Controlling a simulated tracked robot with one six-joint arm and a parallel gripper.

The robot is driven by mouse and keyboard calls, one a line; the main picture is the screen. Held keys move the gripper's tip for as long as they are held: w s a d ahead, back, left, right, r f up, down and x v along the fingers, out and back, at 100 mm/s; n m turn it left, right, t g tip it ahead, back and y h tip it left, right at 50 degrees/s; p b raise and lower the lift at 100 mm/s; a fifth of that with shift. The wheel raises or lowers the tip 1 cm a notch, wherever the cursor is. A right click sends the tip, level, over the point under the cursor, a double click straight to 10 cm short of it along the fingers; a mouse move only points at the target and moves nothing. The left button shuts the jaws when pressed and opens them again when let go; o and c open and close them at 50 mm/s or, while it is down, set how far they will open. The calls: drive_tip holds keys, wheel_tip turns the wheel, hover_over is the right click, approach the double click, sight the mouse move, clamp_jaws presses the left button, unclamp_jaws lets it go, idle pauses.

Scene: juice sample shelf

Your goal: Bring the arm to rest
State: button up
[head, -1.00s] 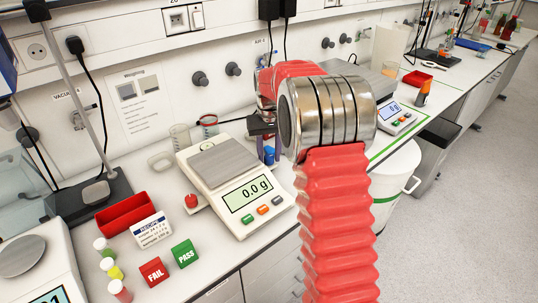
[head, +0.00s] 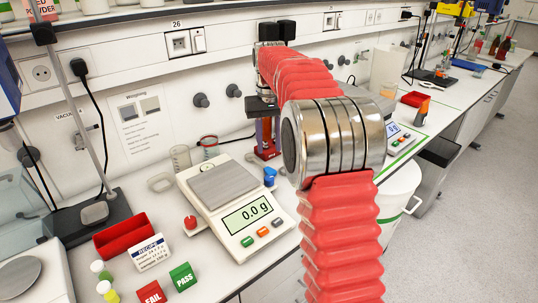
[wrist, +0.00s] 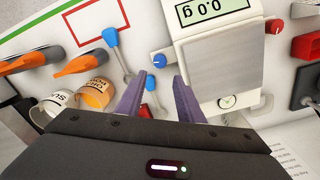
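My gripper (wrist: 158,98) shows its two purple fingers in the wrist view, apart with a clear gap and nothing held between them. Its dark body lies across the bottom of that view. In the head view my gripper (head: 264,135) points down behind the balance, partly hidden by my red-sleeved arm. The balance (head: 237,205) reads 0.0 g, and its pan is empty. The balance also shows in the wrist view (wrist: 217,58), beside the right finger.
A red tray (head: 124,236), a recipe card (head: 150,252), a green PASS block (head: 183,277) and a red FAIL block (head: 150,293) lie left of the balance. Beakers (head: 181,158) stand behind. Cups (wrist: 58,103) and blue-handled tools (wrist: 118,55) lie left of the fingers in the wrist view.

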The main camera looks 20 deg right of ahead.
drive_tip(key=shift+r, duration=0.5)
wheel_tip(320, 180, down, 5)
drive_tip(key=s, duration=0.2)
drive_tip(key=s+a+r+t, duration=0.1)
drive_tip(key=s+a, duration=0.4)
drive_tip(key=s, duration=0.5)
drive_tip(key=s+a+r+n+t, duration=0.1)
drive_tip(key=s+a, duration=0.4)
drive_tip(key=s, duration=0.5)
drive_tip(key=s+a+r+n+t, duration=0.1)
drive_tip(key=s+a+t, duration=0.2)
drive_tip(key=s, duration=0.8)
drive_tip(key=shift+a+t, duration=0.3)
drive_tip(key=shift+a, duration=0.8)
